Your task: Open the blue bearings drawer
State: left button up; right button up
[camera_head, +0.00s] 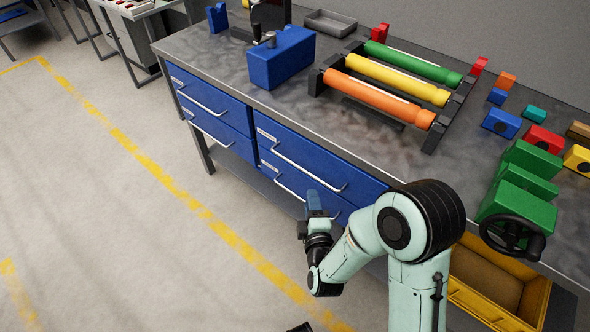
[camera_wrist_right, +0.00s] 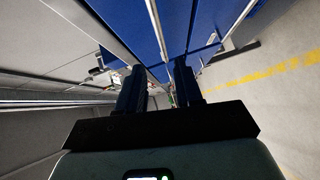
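Several blue drawers hang under the workbench, each with a pale bar handle and a small label. I cannot read the labels, so I cannot tell which drawer is the bearings one. The upper right drawer (camera_head: 318,160) and the lower right drawer (camera_head: 283,178) are nearest my right gripper (camera_head: 315,200). All drawers look shut. My right gripper is in front of the lower right drawer, near its handle. In the right wrist view its two dark fingers (camera_wrist_right: 160,88) are apart, and a pale bar (camera_wrist_right: 157,35) shows beyond the gap. Contact cannot be made out. My left gripper is not recognisable in view.
The grey workbench top (camera_head: 225,62) carries a blue block (camera_head: 280,58), coloured rollers (camera_head: 400,78), a green vise (camera_head: 520,185) and small coloured blocks. A yellow bin (camera_head: 490,285) sits below at right. The floor (camera_head: 120,200) left of the bench is clear.

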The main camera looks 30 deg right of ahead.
aim_at(305, 170)
pick_arm(q)
jog(key=w+a+f+t+y+b, duration=0.1)
jog(key=w+a+f+b, duration=0.2)
jog(key=f, duration=0.3)
jog(key=shift+w+a+b, duration=0.25)
jog(key=shift+w+b, duration=0.35)
jog(key=shift+b, duration=0.2)
pick_arm(e)
jog(key=shift+x, duration=6.4)
pick_arm(q)
jog(key=shift+f, duration=0.1)
pick_arm(e)
grip_shut()
